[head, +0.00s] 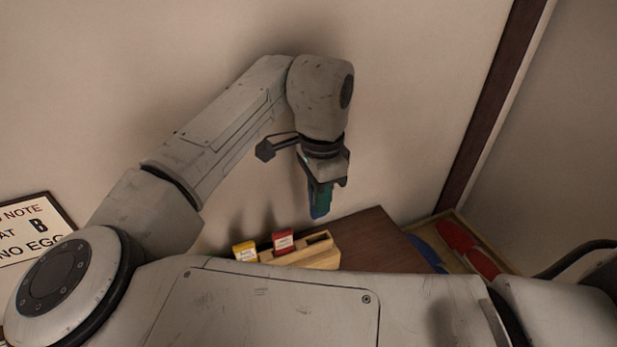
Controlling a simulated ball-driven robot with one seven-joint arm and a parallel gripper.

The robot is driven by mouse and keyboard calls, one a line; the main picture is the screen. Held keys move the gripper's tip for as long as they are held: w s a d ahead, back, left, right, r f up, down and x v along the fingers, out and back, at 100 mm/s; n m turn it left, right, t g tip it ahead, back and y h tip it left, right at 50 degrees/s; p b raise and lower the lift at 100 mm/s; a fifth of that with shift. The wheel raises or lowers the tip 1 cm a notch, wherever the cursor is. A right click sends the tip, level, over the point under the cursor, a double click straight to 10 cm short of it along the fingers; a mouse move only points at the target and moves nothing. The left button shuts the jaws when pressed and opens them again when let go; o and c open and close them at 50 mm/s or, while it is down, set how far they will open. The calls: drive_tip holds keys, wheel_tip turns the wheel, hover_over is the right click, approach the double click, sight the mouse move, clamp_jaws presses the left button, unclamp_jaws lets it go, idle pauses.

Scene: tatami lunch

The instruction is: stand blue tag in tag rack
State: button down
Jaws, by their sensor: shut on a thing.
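My gripper (321,188) points down above the tag rack and is shut on the blue tag (316,211). Only a narrow blue part of the tag shows beside the green fingertips; the rest is hidden. The wooden tag rack (316,262) is below the gripper, on a dark brown surface by the wall. A red tag (283,241) stands in the rack, and a yellow tag (244,252) stands at its left end. To the right of the red tag, a dark open slot shows in the rack. The held tag is apart from the rack.
A wooden tray (451,217) at the right holds red and blue flat things. A framed note (36,226) is at the far left. The wall (410,90) rises close behind my arm. Some brown surface (375,240) right of the rack is clear. My own body hides the foreground.

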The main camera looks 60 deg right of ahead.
sight(318, 217)
drive_tip(key=shift+w+f, duration=0.1)
wheel_tip(318, 217, down, 4)
drive_tip(key=b, duration=0.4)
drive_tip(key=shift+f, duration=0.8)
drive_tip(key=shift+f+b, duration=0.4)
drive_tip(key=shift+f, duration=1.3)
idle(2.4)
drive_tip(key=c, duration=1)
unclamp_jaws()
drive_tip(key=shift+o, duration=0.2)
drive_tip(key=o, duration=0.6)
